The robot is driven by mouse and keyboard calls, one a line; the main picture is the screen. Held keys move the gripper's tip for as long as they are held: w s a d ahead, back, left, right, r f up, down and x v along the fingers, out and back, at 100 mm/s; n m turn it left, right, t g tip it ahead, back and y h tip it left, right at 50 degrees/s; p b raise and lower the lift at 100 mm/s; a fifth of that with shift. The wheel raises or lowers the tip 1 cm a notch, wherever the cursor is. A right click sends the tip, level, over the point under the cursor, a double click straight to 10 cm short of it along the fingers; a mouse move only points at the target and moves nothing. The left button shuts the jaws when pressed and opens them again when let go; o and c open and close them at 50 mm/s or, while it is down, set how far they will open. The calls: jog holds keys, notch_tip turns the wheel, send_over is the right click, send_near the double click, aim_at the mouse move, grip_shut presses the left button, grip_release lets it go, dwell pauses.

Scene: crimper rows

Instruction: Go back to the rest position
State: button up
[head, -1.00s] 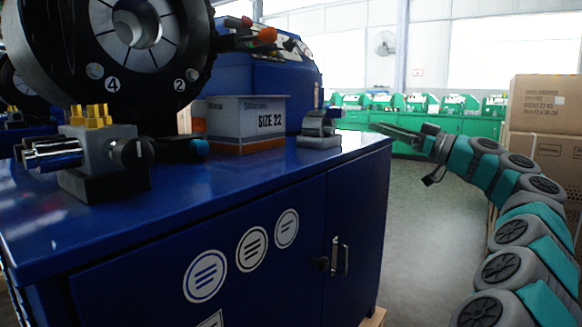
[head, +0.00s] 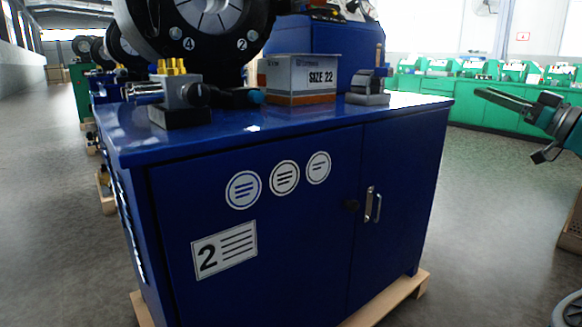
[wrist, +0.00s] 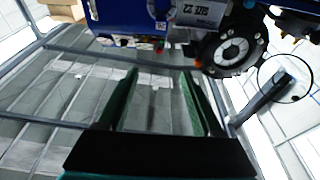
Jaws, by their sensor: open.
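My gripper (head: 506,100) is at the right side of the head view, to the right of the blue cabinet and clear of it. The wrist view shows its two fingers (wrist: 155,100) apart, with nothing between them. My teal and grey arm runs off the right edge of the head view.
The blue cabinet (head: 310,235), labelled 2, stands on a wooden pallet. On it are a crimper head (head: 210,15), a valve block (head: 180,100), a SIZE 22 box (head: 302,78) and a grey fitting (head: 368,88). Green benches (head: 480,95) stand behind. Floor (head: 480,230) right of the cabinet is clear.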

jog(key=s+a+f+g+y+p, duration=0.2)
jog(key=a+g, duration=0.5)
jog(key=a, duration=1.6)
jog(key=s+a+f+m+g+h+p, duration=0.1)
jog(key=s+a+f+g+h, duration=0.15)
jog(key=s+a+f, duration=0.35)
jog(key=s+a+f+g+h+p, duration=0.25)
jog(key=s+a+f, duration=0.25)
jog(key=a, duration=0.4)
jog(key=s+f+m+g+h+p, duration=0.1)
jog(key=s+f+m+g+h, duration=0.25)
jog(key=s+f, duration=1.05)
jog(key=s+d+f+m+g+h+p, duration=0.1)
jog(key=s+d+f+h, duration=0.2)
jog(key=s, duration=0.4)
jog(key=s+d+f+m+g+h+p, duration=0.1)
jog(key=s+d+f+m+h, duration=0.1)
jog(key=s+d, duration=0.4)
notch_tip(320, 180, down, 3)
jog(key=shift+s+d+r+g+h, duration=0.2)
jog(key=shift+s+g+h, duration=0.2)
jog(key=shift+s, duration=0.4)
